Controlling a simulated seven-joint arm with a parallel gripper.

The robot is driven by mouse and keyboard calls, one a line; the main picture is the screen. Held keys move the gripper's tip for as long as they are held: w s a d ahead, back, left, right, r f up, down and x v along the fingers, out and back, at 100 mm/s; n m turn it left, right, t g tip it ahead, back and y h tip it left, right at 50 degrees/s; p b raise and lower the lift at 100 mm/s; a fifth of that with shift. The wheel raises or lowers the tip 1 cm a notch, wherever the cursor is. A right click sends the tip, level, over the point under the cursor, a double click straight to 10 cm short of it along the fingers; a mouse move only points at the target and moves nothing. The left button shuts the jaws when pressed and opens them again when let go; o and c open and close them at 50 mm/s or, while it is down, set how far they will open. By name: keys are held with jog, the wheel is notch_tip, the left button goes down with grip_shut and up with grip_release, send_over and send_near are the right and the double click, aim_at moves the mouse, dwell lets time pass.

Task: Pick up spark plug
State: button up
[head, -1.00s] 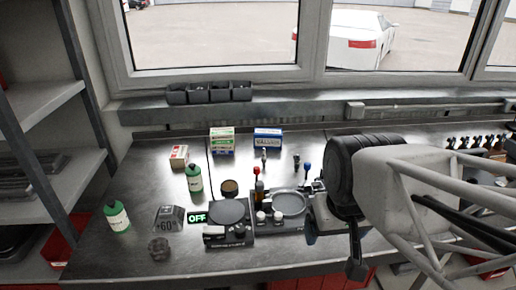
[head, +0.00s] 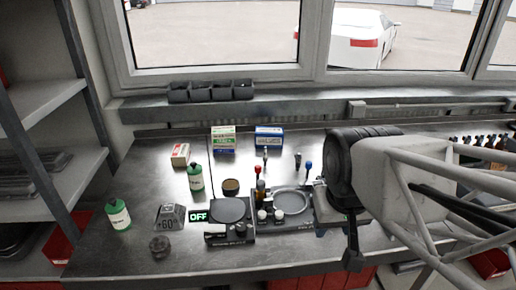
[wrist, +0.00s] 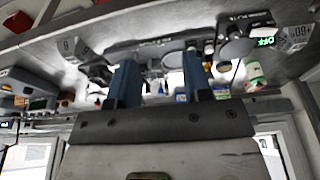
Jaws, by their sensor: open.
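I cannot pick out the spark plug for certain. Small upright parts stand on the bench in the head view: a dark-topped one (head: 265,155), a grey one (head: 297,160) and a blue-topped one (head: 308,169). They are too small to identify. My gripper (wrist: 160,78) shows in the wrist view as two blue fingers spread well apart. It is open, and I see nothing held between them. That view is upside down and blurred, with the bench equipment beyond the fingers. In the head view my arm hides most of the gripper at the right of the bench.
A scale (head: 230,212) and a unit with a round dish (head: 291,201) stand at mid-bench. Green bottles (head: 195,177) (head: 118,215) are left. Boxes (head: 222,139) (head: 269,138) stand at the back below the window. The front left bench is mostly clear.

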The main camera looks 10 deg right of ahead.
jog(key=w+r+m, duration=0.3)
jog(key=w+m, duration=0.1)
jog(key=w, duration=0.9)
jog(key=m+g, duration=0.3)
jog(key=m, duration=0.9)
send_over(266, 150)
notch_tip(266, 150, down, 12)
jog(key=shift+f, duration=0.15)
jog(key=shift+w+a+f+m, duration=0.1)
jog(key=shift+w+f+m, duration=0.15)
jog(key=shift+m, duration=0.15)
jog(key=shift+f, duration=1.25)
jog(key=shift+f, duration=0.1)
